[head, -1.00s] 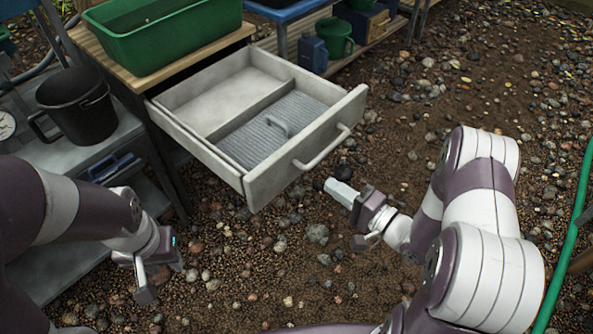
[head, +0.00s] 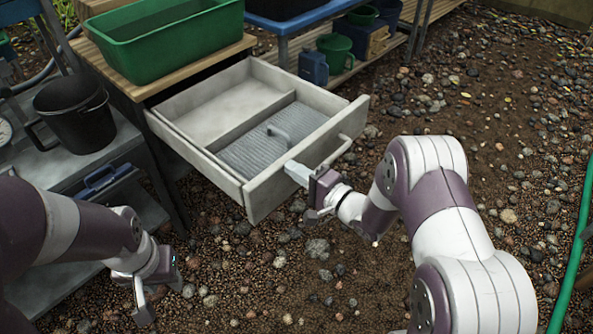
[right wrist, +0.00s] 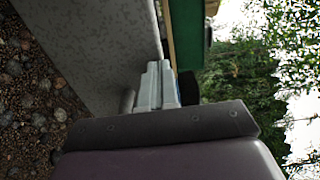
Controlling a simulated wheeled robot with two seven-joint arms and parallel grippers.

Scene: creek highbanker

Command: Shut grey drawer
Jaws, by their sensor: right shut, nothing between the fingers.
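The grey drawer (head: 262,196) stands open, pulled out from under a wooden-topped bench. It has a divider and a ribbed grey panel with a small handle inside. Its front bears a bar handle (head: 340,152), partly hidden by my right gripper. My right gripper (head: 292,170) is shut and empty, its fingertips at the drawer front beside the handle's left end; I cannot tell whether they touch. In the right wrist view the shut fingers (right wrist: 157,85) lie close to the speckled grey drawer front (right wrist: 95,50). My left gripper (head: 160,294) is open and empty, low at left above the gravel.
A green tub (head: 165,40) sits on the bench top (head: 130,82). A black bucket (head: 77,118) stands on a grey metal shelf (head: 50,165) at left. A green hose (head: 572,265) lies at right. Open gravel lies in front of the drawer.

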